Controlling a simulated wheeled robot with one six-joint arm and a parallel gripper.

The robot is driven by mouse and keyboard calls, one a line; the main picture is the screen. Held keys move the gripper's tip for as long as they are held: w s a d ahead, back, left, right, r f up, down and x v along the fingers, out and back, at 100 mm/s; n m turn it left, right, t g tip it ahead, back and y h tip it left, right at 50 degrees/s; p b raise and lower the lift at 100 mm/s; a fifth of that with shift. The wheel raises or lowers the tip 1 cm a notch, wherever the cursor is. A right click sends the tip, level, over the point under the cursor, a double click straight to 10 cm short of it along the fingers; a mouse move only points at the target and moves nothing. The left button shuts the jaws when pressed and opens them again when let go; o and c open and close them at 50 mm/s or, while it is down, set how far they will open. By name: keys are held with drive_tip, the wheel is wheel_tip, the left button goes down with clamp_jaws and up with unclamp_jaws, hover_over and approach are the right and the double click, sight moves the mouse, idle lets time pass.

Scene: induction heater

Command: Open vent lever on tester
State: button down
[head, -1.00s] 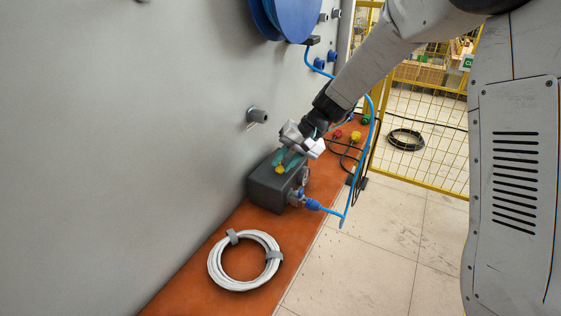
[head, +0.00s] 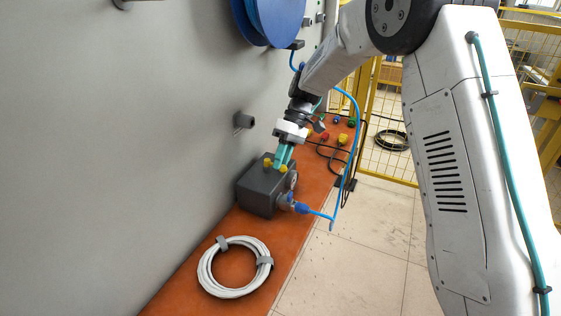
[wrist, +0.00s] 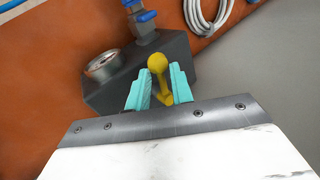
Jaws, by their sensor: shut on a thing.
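The tester is a dark grey box (head: 256,190) on the orange-brown bench top against the wall, and it also shows in the wrist view (wrist: 185,55). The yellow vent lever (wrist: 158,64) has a ball end and stands on the box. My gripper (wrist: 158,85) is shut on the lever, with a teal finger on each side of it. In the head view my gripper (head: 281,160) reaches down onto the box top, and yellow parts show on either side of the fingers. The lever's base is partly hidden by my gripper. A round gauge (wrist: 104,65) sits on the box.
A coiled white cable (head: 235,267) lies on the bench (head: 190,290) nearby. A wall fitting (head: 243,120) sticks out close to my gripper. Coloured knobs and black cables lie behind.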

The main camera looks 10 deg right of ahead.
drive_tip(key=shift+w+d+n+g+h, duration=0.15)
drive_tip(key=shift+w+n+g+h, duration=0.2)
drive_tip(key=shift+n, duration=0.45)
drive_tip(key=c, duration=1.3)
unclamp_jaws()
drive_tip(key=shift+o, duration=0.2)
drive_tip(key=v, duration=0.4)
drive_tip(key=shift+w+d+r, duration=0.1)
drive_tip(key=shift+w+r, duration=0.1)
drive_tip(key=shift+r, duration=0.05)
drive_tip(key=w+d, duration=0.7)
drive_tip(key=w, duration=0.3)
drive_tip(key=shift+r, duration=0.15)
